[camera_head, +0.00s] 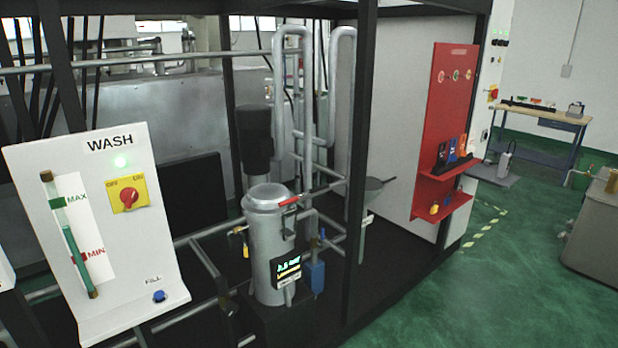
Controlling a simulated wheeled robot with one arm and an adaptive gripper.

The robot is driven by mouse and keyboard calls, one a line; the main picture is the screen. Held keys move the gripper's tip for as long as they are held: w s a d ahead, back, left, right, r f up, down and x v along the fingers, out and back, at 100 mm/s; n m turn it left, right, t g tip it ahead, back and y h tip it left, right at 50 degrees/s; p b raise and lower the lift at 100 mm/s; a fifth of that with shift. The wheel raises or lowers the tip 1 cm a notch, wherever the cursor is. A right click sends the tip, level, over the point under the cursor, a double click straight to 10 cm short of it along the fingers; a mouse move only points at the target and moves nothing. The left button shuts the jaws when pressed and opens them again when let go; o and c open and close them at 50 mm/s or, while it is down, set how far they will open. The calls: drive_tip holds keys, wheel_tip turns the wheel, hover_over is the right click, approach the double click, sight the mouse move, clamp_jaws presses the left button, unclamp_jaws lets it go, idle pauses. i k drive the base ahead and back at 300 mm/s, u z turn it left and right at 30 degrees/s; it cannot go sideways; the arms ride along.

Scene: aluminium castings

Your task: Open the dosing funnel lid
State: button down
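A small grey cone-shaped funnel (367,195) stands right of centre, partly behind a black frame post. Its top looks flat and dark, with a short piece slanting up at its right edge. It is too small to tell whether a lid covers it. Left of it is a larger grey cylindrical vessel (268,240) with a round domed lid (267,195), which looks closed. A red-ended handle (289,201) sits at that lid's right side. My gripper is not in view.
A black frame post (360,150) stands in front of the funnel. Grey pipes (291,90) rise behind the vessel. A white WASH panel (110,270) fills the left foreground. A red tool board (440,110) is at right. Green floor (480,290) is clear at front right.

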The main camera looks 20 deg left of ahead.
sight(372, 184)
drive_tip(key=u, duration=0.3)
drive_tip(key=i, duration=1.15)
drive_tip(key=z, duration=0.5)
drive_tip(key=i, duration=1.4)
drive_tip(key=u, duration=0.95)
drive_tip(key=i, duration=1)
drive_tip(key=u, duration=0.8)
